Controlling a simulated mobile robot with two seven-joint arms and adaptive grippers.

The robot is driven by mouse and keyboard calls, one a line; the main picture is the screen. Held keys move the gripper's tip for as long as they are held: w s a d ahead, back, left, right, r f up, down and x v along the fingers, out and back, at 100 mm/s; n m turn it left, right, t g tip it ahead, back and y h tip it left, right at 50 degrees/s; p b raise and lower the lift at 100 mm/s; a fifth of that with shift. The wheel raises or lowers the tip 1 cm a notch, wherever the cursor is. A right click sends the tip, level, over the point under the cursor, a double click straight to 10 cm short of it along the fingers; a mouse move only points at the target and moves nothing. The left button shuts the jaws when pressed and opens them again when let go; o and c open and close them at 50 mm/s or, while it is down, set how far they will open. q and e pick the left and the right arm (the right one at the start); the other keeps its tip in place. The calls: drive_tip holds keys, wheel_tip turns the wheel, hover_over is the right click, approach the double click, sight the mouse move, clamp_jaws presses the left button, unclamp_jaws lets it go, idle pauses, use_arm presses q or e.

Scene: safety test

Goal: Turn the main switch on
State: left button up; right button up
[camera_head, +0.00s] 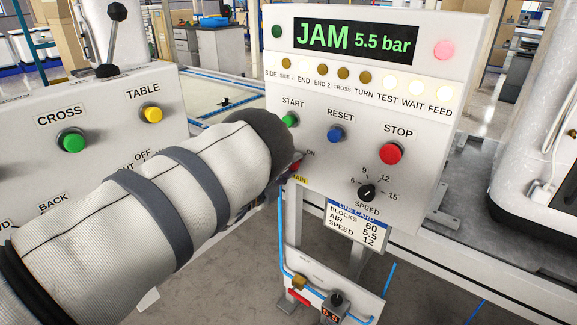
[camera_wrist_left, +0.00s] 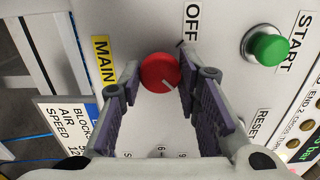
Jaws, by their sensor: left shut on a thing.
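The main switch is a round red knob (camera_wrist_left: 158,72) with a short white mark, at the upper middle of the left wrist view. The mark points to the lower right of that picture. A yellow MAIN label (camera_wrist_left: 105,60) is left of it and an OFF label (camera_wrist_left: 191,22) is at its upper right. My left gripper (camera_wrist_left: 158,66) has one finger on each side of the knob and is shut on it. In the head view my left arm hides most of the switch and gripper; the MAIN label (camera_head: 298,179) shows beside them. My right gripper is not in view.
The panel display (camera_head: 355,41) reads JAM, 5.5 bar. The green START button (camera_head: 290,120), blue RESET button (camera_head: 334,134), red STOP button (camera_head: 391,153) and black SPEED knob (camera_head: 367,192) are close by. Another panel with a green CROSS button (camera_head: 72,141) stands left.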

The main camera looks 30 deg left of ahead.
use_arm(q)
drive_tip(key=shift+a+r, duration=0.1)
drive_tip(key=shift+r, duration=0.05)
drive_tip(key=o, duration=1.1)
drive_tip(key=shift+o, duration=0.2)
drive_tip(key=s, duration=1.2)
drive_tip(key=shift+a, duration=0.45)
